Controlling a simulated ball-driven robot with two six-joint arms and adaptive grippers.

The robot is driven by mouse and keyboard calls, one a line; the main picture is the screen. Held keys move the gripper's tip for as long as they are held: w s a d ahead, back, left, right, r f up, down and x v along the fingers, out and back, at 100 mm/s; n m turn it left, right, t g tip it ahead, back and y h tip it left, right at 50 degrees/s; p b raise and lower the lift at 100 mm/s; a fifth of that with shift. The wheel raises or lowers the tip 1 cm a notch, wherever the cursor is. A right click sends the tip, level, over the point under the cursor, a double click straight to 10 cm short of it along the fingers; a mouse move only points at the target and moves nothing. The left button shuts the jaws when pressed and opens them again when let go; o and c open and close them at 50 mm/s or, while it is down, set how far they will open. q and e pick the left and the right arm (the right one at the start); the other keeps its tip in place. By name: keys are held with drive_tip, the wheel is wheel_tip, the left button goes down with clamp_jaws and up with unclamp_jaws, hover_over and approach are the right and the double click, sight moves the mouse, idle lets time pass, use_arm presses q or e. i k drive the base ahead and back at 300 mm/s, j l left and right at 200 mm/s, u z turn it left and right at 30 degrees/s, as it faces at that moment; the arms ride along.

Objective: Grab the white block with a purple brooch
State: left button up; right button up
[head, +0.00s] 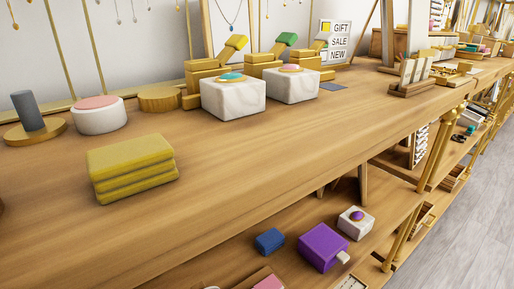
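The white block with a purple brooch (345,228) sits on the lower shelf at the lower right of the head view. It is a small marbled cube, and the oval purple brooch in a gold rim (357,214) lies on its top. A larger purple box (322,248) with a small pale tab stands just left of and in front of it. Neither of my grippers shows in the head view.
Two larger white blocks (233,102) (291,89), with teal and pink brooches, stand on the upper wooden counter (250,150). A blue box (270,241) lies left of the purple box. Stacked yellow cloths (132,170) lie on the counter.

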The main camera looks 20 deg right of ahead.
sight(356, 223)
drive_tip(key=l+z, duration=0.85)
